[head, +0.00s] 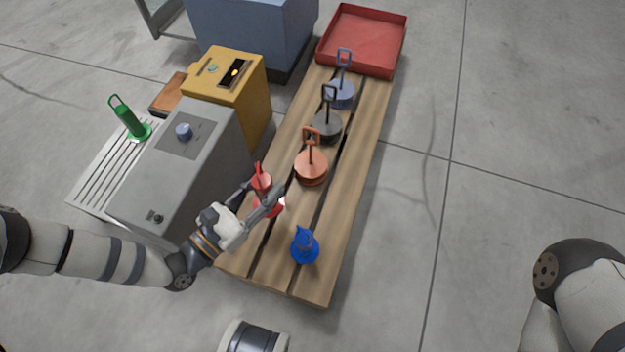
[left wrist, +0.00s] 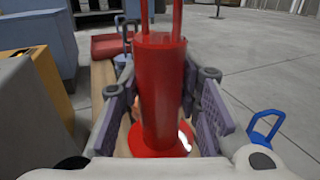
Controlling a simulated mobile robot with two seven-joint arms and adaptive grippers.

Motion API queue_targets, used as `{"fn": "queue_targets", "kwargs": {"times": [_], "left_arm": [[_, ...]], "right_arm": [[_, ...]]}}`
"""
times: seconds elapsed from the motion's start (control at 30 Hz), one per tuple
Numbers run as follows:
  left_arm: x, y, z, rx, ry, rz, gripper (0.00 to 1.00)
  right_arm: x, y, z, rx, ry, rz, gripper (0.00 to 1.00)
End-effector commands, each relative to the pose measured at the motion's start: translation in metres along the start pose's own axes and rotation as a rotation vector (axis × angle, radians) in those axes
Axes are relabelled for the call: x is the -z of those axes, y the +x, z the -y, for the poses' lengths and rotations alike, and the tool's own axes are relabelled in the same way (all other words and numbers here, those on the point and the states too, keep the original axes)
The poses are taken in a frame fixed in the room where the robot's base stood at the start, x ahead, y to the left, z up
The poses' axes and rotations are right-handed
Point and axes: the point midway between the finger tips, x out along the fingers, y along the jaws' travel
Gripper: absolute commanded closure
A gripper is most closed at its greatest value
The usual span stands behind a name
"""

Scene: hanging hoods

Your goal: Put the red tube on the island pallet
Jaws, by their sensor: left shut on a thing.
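The red tube (head: 262,181) has a cylindrical body, a loop handle and a round red base. My left gripper (head: 264,196) is shut on its body, with a finger on each side. In the left wrist view, the red tube (left wrist: 160,90) stands between the gripper fingers (left wrist: 160,105), its handle cut off at the top. The wooden slatted island pallet (head: 345,215) lies under and beyond it. The tube is over the pallet's near left part; I cannot tell whether its base touches the slats. My right gripper is out of view.
On the pallet stand a blue handled piece (head: 305,246), an orange handled weight (head: 311,167), a dark one (head: 326,128), a grey-blue one (head: 341,94) and a red tray (head: 365,42). A grey machine (head: 180,165) with a green tube (head: 130,122) borders the left.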

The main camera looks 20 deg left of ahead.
Motion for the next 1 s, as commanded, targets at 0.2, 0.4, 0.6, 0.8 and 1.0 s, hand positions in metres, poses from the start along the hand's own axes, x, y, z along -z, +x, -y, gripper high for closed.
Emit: {"fn": "queue_targets", "kwargs": {"times": [0.2, 0.4, 0.6, 0.8, 1.0], "left_arm": [[0.051, 0.054, 0.025, 0.000, -0.005, -0.006, 1.00], [0.072, 0.075, 0.034, 0.001, -0.003, -0.003, 1.00], [0.102, 0.083, 0.038, 0.001, 0.000, -0.005, 1.00], [0.109, 0.083, 0.037, 0.001, 0.000, 0.000, 1.00], [0.112, 0.083, 0.037, 0.001, 0.000, 0.000, 1.00]], "right_arm": [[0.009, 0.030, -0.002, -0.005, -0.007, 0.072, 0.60], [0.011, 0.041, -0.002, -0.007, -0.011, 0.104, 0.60], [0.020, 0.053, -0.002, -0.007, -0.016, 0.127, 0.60], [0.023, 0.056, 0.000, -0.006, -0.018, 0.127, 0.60], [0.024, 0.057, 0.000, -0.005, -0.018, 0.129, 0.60]]}}
